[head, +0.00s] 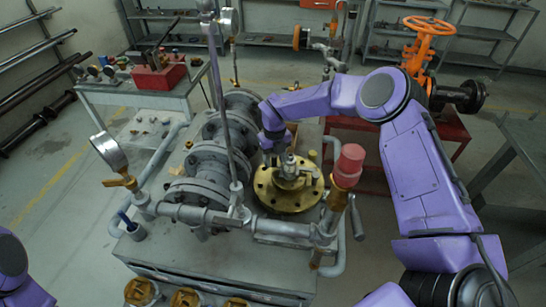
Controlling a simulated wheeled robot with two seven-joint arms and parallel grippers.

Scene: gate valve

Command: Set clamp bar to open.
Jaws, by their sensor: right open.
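A round brass flange (268,195) with bolts around its rim lies on the grey workbench. A small grey metal clamp fitting (289,170) stands on its middle; the clamp bar appears to be part of it, but its exact position is too small to tell. My right gripper (276,147) points down just behind and left of the fitting, above the flange's back edge. It is open, its fingers are partly hidden, and I cannot tell whether it touches the fitting. My left gripper is out of view; only a piece of my left arm shows at lower left.
Grey flanged pipework (193,180) stands close left of the flange. A pipe with a red-capped valve (349,165) rises at the right, and a pressure gauge (108,150) at the left. A tall thin pipe (222,100) stands in front of the pipework. Open floor lies far left.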

